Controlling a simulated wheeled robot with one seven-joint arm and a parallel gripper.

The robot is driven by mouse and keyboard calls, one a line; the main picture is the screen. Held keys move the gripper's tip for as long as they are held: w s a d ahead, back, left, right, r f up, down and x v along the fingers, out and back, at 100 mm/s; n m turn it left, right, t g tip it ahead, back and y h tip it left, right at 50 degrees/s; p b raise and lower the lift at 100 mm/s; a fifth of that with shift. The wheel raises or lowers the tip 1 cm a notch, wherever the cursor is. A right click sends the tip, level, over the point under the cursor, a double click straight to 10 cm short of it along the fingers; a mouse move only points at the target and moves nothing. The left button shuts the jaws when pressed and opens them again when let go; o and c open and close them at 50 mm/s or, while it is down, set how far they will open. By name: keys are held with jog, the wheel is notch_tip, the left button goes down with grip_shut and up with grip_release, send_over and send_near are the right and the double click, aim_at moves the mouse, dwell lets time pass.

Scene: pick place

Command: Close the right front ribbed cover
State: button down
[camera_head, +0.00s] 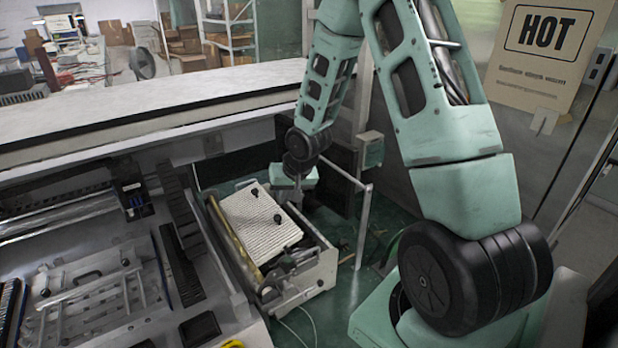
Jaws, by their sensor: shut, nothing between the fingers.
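The ribbed cover (262,232) is a pale, finely ribbed panel with dark knobs. It sits on a white box-like unit (318,271) right of the large machine. The panel looks tilted; I cannot tell how far it stands open. A brass-coloured bar (232,238) runs along its left side. My gripper (293,181) is shut and empty, pointing down just beyond the cover's far right corner. Its fingertips are not clearly visible, and I cannot tell whether it touches the cover.
A large machine with rails and dark blocks (100,290) fills the left. A long pale ledge (150,105) crosses behind it. A metal rail post (363,225) stands right of the unit. A "HOT" sign (548,60) hangs at upper right. Green floor shows between unit and my base.

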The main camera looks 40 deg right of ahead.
jog(key=s+d+r, duration=0.4)
jog(key=shift+d+r, duration=0.3)
jog(key=shift+a, duration=0.1)
